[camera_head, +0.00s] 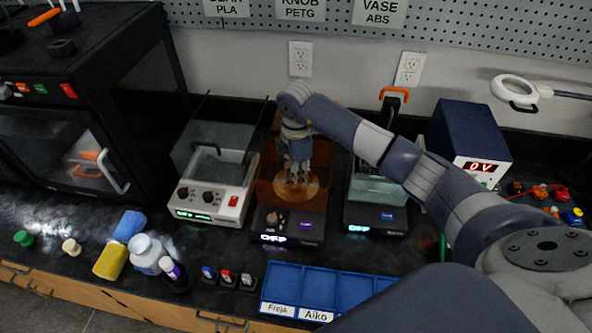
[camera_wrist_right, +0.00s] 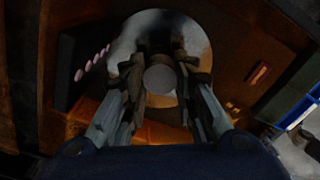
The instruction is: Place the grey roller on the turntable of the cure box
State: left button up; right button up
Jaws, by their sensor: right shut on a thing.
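My right gripper (camera_head: 297,178) reaches down into the cure box (camera_head: 289,226), which has orange see-through walls and a dark front reading "OFF". In the right wrist view my right gripper (camera_wrist_right: 158,80) is shut on the grey roller (camera_wrist_right: 160,77), whose round end shows between the fingers. The turntable (camera_wrist_right: 187,30) is a pale round disc directly beyond the fingers and roller. In the head view the turntable (camera_head: 314,189) looks orange beneath the gripper. I cannot tell whether the roller touches it. My left gripper is not in view.
A white-fronted machine (camera_head: 208,203) stands left of the cure box, and another clear-topped unit (camera_head: 375,217) stands right. Blue bins (camera_head: 283,284) sit in front. A white jar (camera_head: 146,254) and sponges (camera_head: 111,261) lie front left. A navy power supply (camera_head: 468,140) stands back right.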

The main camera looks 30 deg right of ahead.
jog(key=o, duration=0.4)
jog(key=shift+f, duration=0.15)
jog(key=shift+c, duration=0.2)
jog(key=o, duration=0.4)
pick_arm(q)
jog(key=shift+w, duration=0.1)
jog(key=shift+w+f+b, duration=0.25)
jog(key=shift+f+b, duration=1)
jog(key=shift+b, duration=0.1)
pick_arm(e)
jog(key=shift+r, duration=6.2)
